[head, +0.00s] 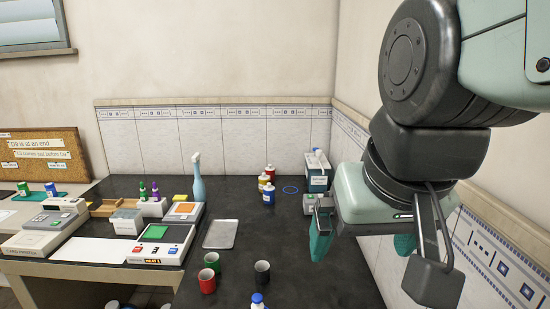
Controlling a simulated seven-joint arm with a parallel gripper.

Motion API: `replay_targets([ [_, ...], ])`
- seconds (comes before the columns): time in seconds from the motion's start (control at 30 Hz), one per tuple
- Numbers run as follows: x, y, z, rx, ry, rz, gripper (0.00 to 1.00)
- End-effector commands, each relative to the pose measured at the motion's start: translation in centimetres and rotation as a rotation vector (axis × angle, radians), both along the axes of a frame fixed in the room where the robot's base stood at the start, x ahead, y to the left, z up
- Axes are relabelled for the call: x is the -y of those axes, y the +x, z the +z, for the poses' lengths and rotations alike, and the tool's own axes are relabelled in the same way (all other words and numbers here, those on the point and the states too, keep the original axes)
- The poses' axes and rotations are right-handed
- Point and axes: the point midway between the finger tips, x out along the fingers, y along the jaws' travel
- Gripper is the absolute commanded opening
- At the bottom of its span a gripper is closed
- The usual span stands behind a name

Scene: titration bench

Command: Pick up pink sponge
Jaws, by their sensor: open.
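I cannot make out a pink sponge in the head view. My gripper (362,245) hangs at the right, in front of the black bench's right part and the tiled wall. Its two teal fingers point down and stand wide apart, with nothing seen between them. My arm and gripper hide part of the bench's right side.
The black bench (290,260) has bare room in its middle. A red mug (207,280), a green-red mug (212,262) and a dark mug (262,273) stand near the front. Coloured bottles (269,194), a metal tray (220,234), a spray bottle (198,181) and devices (155,246) surround it.

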Motion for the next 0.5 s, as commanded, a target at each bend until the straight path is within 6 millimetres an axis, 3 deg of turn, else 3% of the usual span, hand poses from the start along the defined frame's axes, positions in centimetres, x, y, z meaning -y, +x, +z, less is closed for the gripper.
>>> replay_targets([
  [0.13,0.8,-2.2,-0.4,0.06,-0.011,-0.005,1.0],
  [0.33,1.0,-2.8,-0.6,0.075,-0.014,-0.007,0.7],
  [0.5,1.0,-2.8,-0.5,0.075,-0.013,-0.006,0.7],
])
